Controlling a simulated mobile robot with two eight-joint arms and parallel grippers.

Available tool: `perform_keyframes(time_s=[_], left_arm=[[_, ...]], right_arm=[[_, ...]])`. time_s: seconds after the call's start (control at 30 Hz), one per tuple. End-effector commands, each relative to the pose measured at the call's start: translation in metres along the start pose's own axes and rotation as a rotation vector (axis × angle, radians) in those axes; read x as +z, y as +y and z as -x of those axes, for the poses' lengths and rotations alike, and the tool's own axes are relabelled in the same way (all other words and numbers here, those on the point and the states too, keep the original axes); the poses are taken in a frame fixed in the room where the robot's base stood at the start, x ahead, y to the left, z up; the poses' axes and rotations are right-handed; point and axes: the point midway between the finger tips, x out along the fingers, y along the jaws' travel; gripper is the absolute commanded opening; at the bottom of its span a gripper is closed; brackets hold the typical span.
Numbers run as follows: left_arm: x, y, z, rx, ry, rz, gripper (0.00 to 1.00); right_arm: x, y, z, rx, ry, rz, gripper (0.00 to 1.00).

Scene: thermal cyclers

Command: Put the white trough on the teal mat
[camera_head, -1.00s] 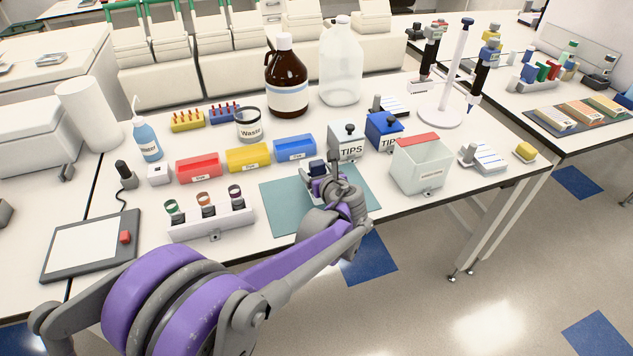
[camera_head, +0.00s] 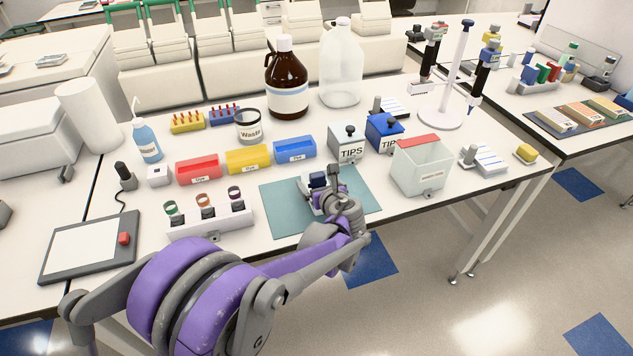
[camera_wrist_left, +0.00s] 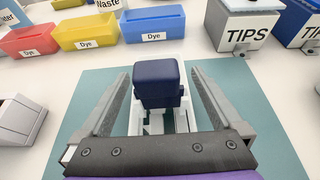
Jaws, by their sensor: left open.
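The white trough (camera_head: 307,190) is on the teal mat (camera_head: 279,213), partly hidden by my left gripper and wrist. A dark navy block (camera_head: 318,180) shows at the trough. In the left wrist view the navy block (camera_wrist_left: 158,83) stands in front of white walls of the trough (camera_wrist_left: 154,122) and hides much of it. My left gripper (camera_head: 329,186) is open, low over the mat. In the left wrist view its two fingers (camera_wrist_left: 160,82) lie either side of the trough and block, with mat showing in gaps beside them. My right gripper is not in view.
Red (camera_head: 198,170), yellow (camera_head: 248,160) and blue (camera_head: 295,150) dye troughs stand behind the mat. White (camera_head: 347,147) and blue (camera_head: 384,134) tip boxes and a clear bin (camera_head: 420,168) are to the right. A vial rack (camera_head: 212,222) stands left of the mat.

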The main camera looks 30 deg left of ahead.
Motion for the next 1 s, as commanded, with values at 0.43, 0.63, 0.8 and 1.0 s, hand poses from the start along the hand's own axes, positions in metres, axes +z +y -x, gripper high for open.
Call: perform_keyframes(time_s=[0.43, 0.63, 0.8, 1.0], left_arm=[[0.002, -0.001, 0.070, -0.005, 0.000, -0.002, 1.00], [0.002, -0.001, 0.105, -0.004, 0.001, -0.001, 1.00], [0.002, -0.001, 0.119, -0.001, 0.000, -0.001, 1.00], [-0.003, 0.009, 0.124, 0.005, 0.037, 0.081, 1.00]], right_arm=[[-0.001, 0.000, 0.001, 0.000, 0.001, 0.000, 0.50], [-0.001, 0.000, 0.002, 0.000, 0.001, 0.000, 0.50], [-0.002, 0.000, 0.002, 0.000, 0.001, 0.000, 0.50], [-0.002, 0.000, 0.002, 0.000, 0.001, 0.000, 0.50]])
